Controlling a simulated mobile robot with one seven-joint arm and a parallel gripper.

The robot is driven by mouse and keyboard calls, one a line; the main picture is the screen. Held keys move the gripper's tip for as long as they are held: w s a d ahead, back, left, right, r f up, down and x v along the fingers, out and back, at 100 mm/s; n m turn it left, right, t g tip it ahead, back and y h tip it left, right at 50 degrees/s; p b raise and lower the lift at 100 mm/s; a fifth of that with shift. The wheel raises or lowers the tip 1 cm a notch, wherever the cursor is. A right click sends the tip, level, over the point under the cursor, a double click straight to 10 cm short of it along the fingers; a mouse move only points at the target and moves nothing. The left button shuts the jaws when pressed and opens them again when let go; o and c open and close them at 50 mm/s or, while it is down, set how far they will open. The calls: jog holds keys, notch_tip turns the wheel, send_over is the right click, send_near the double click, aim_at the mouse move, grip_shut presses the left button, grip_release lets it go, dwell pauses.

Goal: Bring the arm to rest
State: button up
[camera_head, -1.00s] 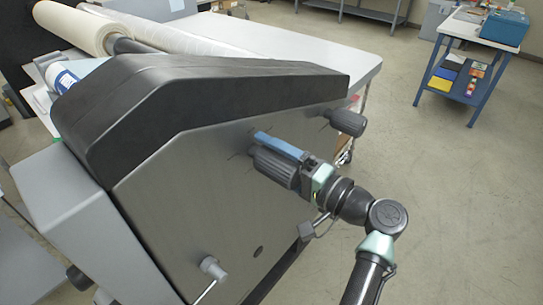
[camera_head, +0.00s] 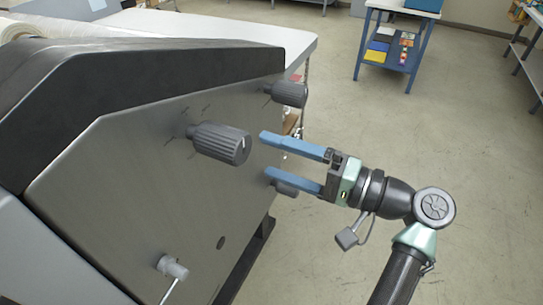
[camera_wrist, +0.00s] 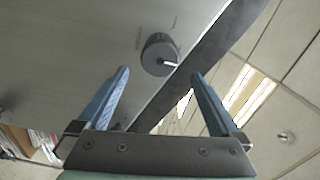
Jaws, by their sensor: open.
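My gripper (camera_head: 297,161) is open and empty, its two blue fingers pointing left toward the laminator's side panel (camera_head: 110,190). A ribbed dark knob (camera_head: 222,143) on that panel is just left of the fingertips, with a visible gap to the upper finger. A second dark knob (camera_head: 288,93) is higher, near the panel's right edge. Another dark knob (camera_head: 285,187) is lower, partly hidden behind the lower finger. In the wrist view, both fingers are spread apart, and a round knob with a light pointer line (camera_wrist: 160,55) shows beyond them.
A small lever with a light knob (camera_head: 172,267) sticks out low on the panel. A white table (camera_head: 220,28) stands behind the laminator. A blue-framed cart (camera_head: 391,40) stands at the back right. The floor to the right (camera_head: 470,130) is clear.

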dwell(0.3)
jog(key=shift+w+a+r+h, duration=0.1)
jog(key=shift+w+a+h, duration=0.1)
jog(key=shift+w+h, duration=0.1)
jog(key=w+r+n+t+h, duration=0.1)
jog(key=w+r+t+h, duration=0.3)
jog(key=r, duration=0.3)
jog(key=w+r+n+t+h, duration=0.1)
jog(key=w+r+t+h, duration=0.1)
jog(key=r+t+h, duration=0.4)
jog(key=s+r+t+h, duration=0.3)
jog(key=s+r+t, duration=0.2)
jog(key=s+r, duration=0.3)
jog(key=s+d+r+t+h, duration=0.1)
jog(key=s+r+t+h, duration=0.2)
jog(key=s+r, duration=0.6)
notch_tip(320, 180, up, 7)
jog(key=t, duration=0.2)
jog(key=shift+s+d+n+t, duration=0.2)
jog(key=shift+n+t, duration=0.1)
jog(key=shift+n, duration=0.1)
jog(key=shift+f, duration=0.1)
